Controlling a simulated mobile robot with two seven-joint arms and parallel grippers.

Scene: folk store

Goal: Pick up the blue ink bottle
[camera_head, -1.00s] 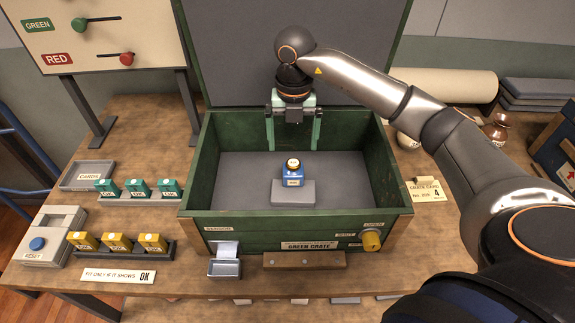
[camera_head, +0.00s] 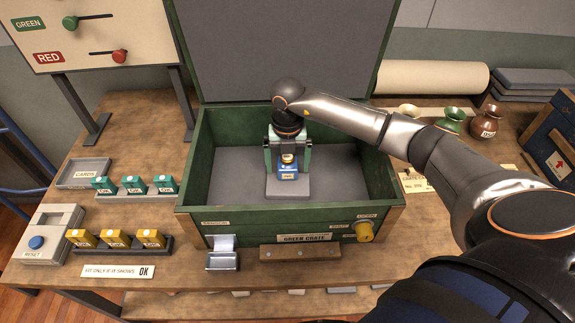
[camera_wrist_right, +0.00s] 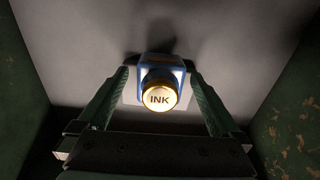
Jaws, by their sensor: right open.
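The blue ink bottle (camera_head: 288,171) stands upright on a small grey block (camera_head: 288,188) inside the green crate (camera_head: 250,226). Its gold cap, marked INK, faces the camera in the right wrist view, where the bottle's blue body (camera_wrist_right: 160,66) shows behind the cap. My right gripper (camera_head: 287,165) is down inside the crate, open. In the right wrist view its green fingers (camera_wrist_right: 160,92) lie on either side of the bottle, with gaps between them and it. My left gripper is not in view.
The crate's walls stand close around my right gripper, and its raised lid (camera_head: 285,50) is behind it. Yellow cards (camera_head: 116,238), teal cards (camera_head: 133,185) and a reset box (camera_head: 45,238) are on the table at left. Small jugs (camera_head: 485,124) stand at right.

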